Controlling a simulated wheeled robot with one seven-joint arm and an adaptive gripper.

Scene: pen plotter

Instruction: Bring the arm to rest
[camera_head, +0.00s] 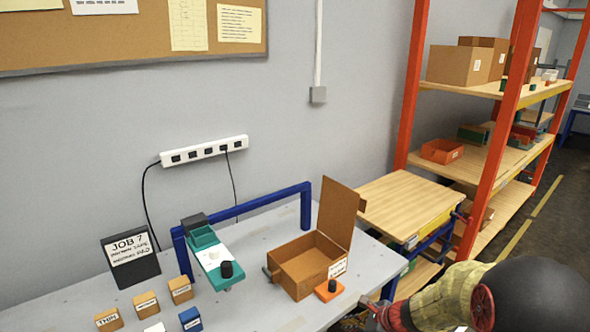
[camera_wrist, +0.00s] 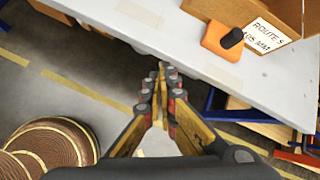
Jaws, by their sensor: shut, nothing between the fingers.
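My gripper (camera_wrist: 162,72) is shut and empty in the wrist view. Its fingertips point at the front edge of the grey table, with floor below them. In the head view my arm comes in at the lower right, and the gripper (camera_head: 375,312) shows only in part by the table's right front edge. It holds nothing and appears apart from the things on the table.
The grey table (camera_head: 258,309) bears an open cardboard box (camera_head: 305,265), an orange block with a black knob (camera_head: 328,290), a green-and-white device (camera_head: 215,258), a job sign (camera_head: 131,257) and several small blocks. An orange-framed shelf (camera_head: 480,170) stands right. Floor (camera_wrist: 60,75) lies clear beside the table.

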